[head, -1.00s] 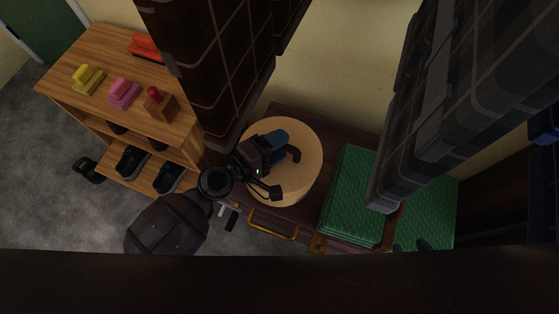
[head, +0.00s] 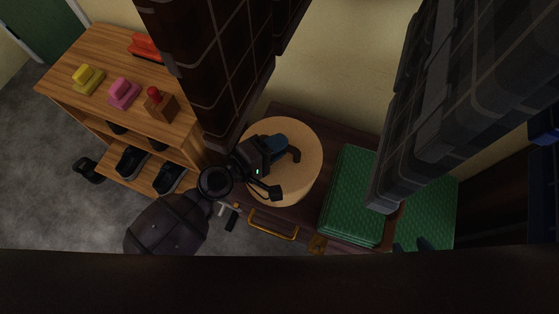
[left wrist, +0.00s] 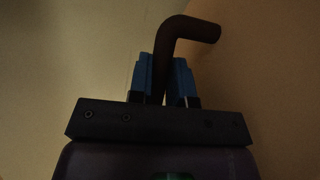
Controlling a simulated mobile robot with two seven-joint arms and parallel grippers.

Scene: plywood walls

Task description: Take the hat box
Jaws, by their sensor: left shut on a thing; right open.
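The hat box (head: 309,172) is a round tan box standing on a dark brown trunk in the head view. My left gripper (head: 284,147) is over its lid, with blue fingers shut on a dark bent handle (head: 296,155). In the left wrist view the handle (left wrist: 190,28) rises between the blue fingers (left wrist: 164,78) and bends right. I cannot tell from these views whether the box is lifted off the trunk. Two dark tips of what looks like my right gripper (head: 413,245) show apart at the bottom right, mostly hidden by a dark edge.
Dark checked garments (head: 215,60) hang on both sides above. A wooden shoe rack (head: 120,55) with brushes on top stands left. A dark bar covers the bottom.

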